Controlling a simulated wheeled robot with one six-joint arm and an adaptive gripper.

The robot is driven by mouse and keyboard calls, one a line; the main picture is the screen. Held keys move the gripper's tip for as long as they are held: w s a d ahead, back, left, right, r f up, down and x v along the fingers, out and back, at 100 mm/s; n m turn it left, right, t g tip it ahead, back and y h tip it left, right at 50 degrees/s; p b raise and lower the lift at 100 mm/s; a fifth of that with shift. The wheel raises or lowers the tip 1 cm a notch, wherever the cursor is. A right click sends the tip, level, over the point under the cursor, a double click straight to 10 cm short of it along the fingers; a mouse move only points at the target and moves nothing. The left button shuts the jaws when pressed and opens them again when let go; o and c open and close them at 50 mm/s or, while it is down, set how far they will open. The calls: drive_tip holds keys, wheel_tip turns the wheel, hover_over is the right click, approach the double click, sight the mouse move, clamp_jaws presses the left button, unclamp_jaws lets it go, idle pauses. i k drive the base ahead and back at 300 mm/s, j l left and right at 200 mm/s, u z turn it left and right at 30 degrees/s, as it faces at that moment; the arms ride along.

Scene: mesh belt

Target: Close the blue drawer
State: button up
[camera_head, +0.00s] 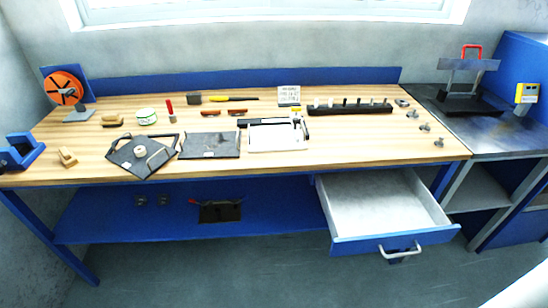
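The blue drawer (345,247) hangs under the right part of the wooden workbench and is pulled well out. Its light grey inside (380,205) shows and looks empty. A pale bar handle (402,251) is on its blue front, right of the middle. My gripper is not in the head view.
The workbench (250,170) carries several tools, dark plates and a white device (275,135). A blue lower shelf (180,215) is left of the drawer. A dark-topped side bench (490,140) stands at right. The floor (220,270) in front is clear.

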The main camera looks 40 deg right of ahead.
sight(375, 211)
drive_tip(key=z, duration=1.2)
